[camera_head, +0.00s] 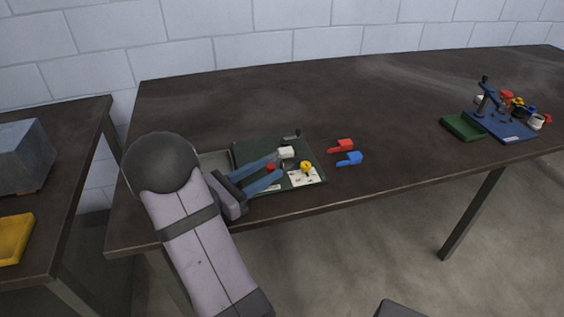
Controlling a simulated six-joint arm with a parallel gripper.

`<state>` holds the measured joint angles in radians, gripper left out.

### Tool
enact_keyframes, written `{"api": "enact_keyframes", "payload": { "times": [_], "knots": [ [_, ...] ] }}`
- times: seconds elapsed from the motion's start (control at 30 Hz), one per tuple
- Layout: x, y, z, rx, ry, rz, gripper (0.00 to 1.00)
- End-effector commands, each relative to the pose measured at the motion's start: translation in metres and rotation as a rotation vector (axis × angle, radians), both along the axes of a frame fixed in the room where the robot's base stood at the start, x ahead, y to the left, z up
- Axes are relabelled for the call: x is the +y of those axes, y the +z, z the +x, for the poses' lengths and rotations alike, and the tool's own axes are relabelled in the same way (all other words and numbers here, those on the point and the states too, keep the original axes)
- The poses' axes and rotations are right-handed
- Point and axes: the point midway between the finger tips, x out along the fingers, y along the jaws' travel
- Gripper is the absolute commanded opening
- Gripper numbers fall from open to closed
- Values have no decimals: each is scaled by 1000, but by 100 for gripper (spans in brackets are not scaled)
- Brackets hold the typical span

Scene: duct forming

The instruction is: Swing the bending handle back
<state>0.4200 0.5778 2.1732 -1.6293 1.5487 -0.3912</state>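A dark green board (242,149) with small fittings lies near the front left of the long dark table. A short dark grey lever-like part (292,135) sits at its back edge; I cannot tell if it is the bending handle. A white block (286,152), a red piece (270,167) and a yellow piece (306,167) are on the board. My gripper (281,165) reaches over the board from the left. Its two blue fingers are apart, with the red piece seen between them. The upper fingertip is close to the white block; contact cannot be told. My arm hides the board's left front.
A red clip-shaped piece (341,146) and a blue one (349,159) lie right of the board. A blue board with fittings (508,130) and a green tray (462,127) stand far right. A grey tray (211,161) is partly behind my arm. The table's middle is clear.

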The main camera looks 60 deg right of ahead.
Motion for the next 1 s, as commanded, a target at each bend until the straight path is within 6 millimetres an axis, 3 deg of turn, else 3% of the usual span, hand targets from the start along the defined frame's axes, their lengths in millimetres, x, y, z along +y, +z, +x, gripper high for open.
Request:
{"api": "enact_keyframes", "payload": {
  "times": [0.4, 0.83, 1.0],
  "knots": [
    [-47, 0, -18, -2, -2, 0, 37],
    [-55, 0, -21, -2, 1, 2, 37],
    [-55, 0, -21, -2, 1, 2, 0]
  ]
}}
